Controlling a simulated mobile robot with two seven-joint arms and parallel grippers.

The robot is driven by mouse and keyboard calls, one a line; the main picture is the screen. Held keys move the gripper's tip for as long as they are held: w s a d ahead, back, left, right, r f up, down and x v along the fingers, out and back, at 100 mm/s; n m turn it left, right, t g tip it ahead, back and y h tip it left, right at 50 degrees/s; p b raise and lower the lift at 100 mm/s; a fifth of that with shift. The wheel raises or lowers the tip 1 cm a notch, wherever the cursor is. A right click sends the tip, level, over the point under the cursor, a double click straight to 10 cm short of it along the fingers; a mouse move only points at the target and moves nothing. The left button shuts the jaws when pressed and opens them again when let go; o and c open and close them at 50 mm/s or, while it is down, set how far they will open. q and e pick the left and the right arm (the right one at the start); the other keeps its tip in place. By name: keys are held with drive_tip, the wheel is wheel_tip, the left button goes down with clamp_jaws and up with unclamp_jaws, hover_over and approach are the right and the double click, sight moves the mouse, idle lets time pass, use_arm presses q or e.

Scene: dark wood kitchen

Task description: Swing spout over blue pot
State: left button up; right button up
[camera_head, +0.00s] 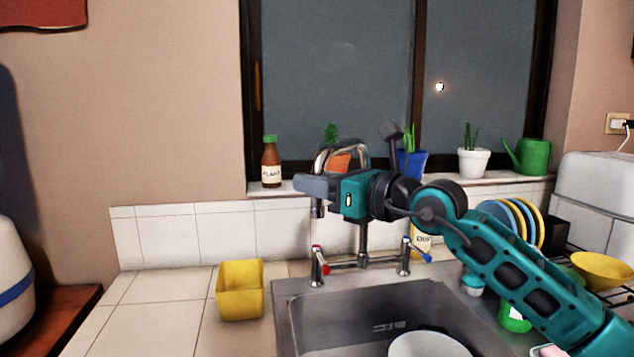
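The metal spout (363,151) arches up behind my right gripper, above the tap between a red and a blue handle. Its outlet end (318,210) shows just below the fingers, to the left of the tap column. The blue pot (413,164) with a green plant stands on the windowsill, right of the spout and partly behind my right arm. My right gripper (312,187) points left, in front of the spout and overlapping it in the picture. I cannot tell whether it touches the spout or whether its fingers are apart. My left gripper is out of view.
The sink (330,310) lies below, with a white dish (428,345) in it. A yellow container (240,290) stands on the left counter. On the sill are a brown bottle (271,166), an orange pot (338,162), a white pot (473,163) and a green watering can (533,156).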

clamp_jaws()
idle(0.3)
